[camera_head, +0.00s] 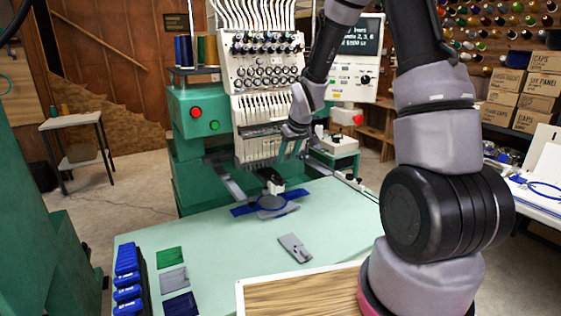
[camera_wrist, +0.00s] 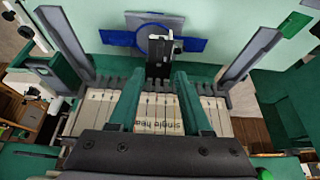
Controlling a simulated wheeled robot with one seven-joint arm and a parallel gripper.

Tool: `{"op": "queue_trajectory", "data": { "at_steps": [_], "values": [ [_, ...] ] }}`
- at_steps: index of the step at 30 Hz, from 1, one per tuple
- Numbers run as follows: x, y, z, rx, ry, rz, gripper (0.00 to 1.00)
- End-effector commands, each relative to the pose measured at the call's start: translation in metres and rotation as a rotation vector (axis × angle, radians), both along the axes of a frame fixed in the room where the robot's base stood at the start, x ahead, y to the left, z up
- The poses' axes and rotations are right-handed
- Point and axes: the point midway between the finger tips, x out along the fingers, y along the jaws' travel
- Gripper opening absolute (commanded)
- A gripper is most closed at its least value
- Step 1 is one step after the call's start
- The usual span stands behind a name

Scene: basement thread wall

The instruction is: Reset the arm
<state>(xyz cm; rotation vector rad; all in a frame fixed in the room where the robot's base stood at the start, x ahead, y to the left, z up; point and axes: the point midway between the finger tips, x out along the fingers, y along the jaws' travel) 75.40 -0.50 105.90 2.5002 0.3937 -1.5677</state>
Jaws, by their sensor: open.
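My arm rises at the right of the head view and bends over, so that my gripper (camera_head: 291,143) hangs in front of the embroidery machine's (camera_head: 262,60) needle head. In the wrist view my gripper (camera_wrist: 156,82) shows two green fingers, apart and with nothing between them. Behind the fingers is the row of pale needle-bar covers (camera_wrist: 160,112). A blue hoop (camera_head: 268,205) lies on the machine's arm below; it also shows in the wrist view (camera_wrist: 190,44). Whether my fingers touch the machine cannot be told.
Cardboard boxes (camera_head: 505,80) stand at the right. Free floor shows at the left.

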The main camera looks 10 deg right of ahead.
Motion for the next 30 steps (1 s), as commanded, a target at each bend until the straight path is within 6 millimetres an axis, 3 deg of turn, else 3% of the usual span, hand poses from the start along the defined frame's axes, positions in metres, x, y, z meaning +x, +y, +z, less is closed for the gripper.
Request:
{"op": "queue_trajectory", "data": {
  "at_steps": [5,8,12,18,24,30],
  "values": [
    [-0.012,-0.009,0.04,0.003,-0.016,-0.046,0.49],
    [-0.03,-0.019,0.08,0.013,-0.028,-0.108,0.49],
    [-0.067,-0.033,0.137,0.043,-0.043,-0.21,0.49],
    [-0.132,-0.047,0.202,0.118,-0.063,-0.348,0.49],
    [-0.205,-0.053,0.246,0.227,-0.079,-0.472,0.49],
    [-0.262,-0.054,0.265,0.328,-0.08,-0.55,0.49]
  ]
}}
